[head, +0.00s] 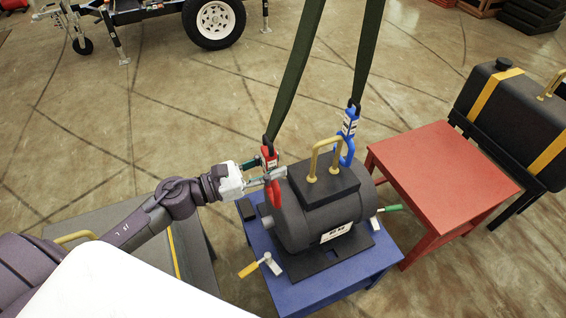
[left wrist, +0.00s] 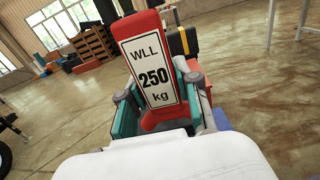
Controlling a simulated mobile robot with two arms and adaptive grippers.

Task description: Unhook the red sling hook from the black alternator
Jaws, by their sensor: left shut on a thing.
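The black alternator (head: 290,222) lies on a blue table and has a tan handle (head: 326,150) on its top block. The red sling hook (head: 273,193) hangs from a dark green strap at the alternator's left side. My left gripper (head: 268,172) is shut on the hook's red block, whose label reads "WLL 250 kg". In the left wrist view the red sling hook (left wrist: 150,72) stands between the teal fingers. I cannot tell whether the red hook's tip is engaged with the alternator. My right gripper is not in view.
A blue hook (head: 347,147) hangs from the second strap (head: 368,50), by the tan handle. The blue table (head: 330,290) adjoins a red table (head: 440,175) at right. A black tank (head: 505,115) with yellow bands stands beyond. Levers with yellow (head: 248,269) and green grips jut near the alternator.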

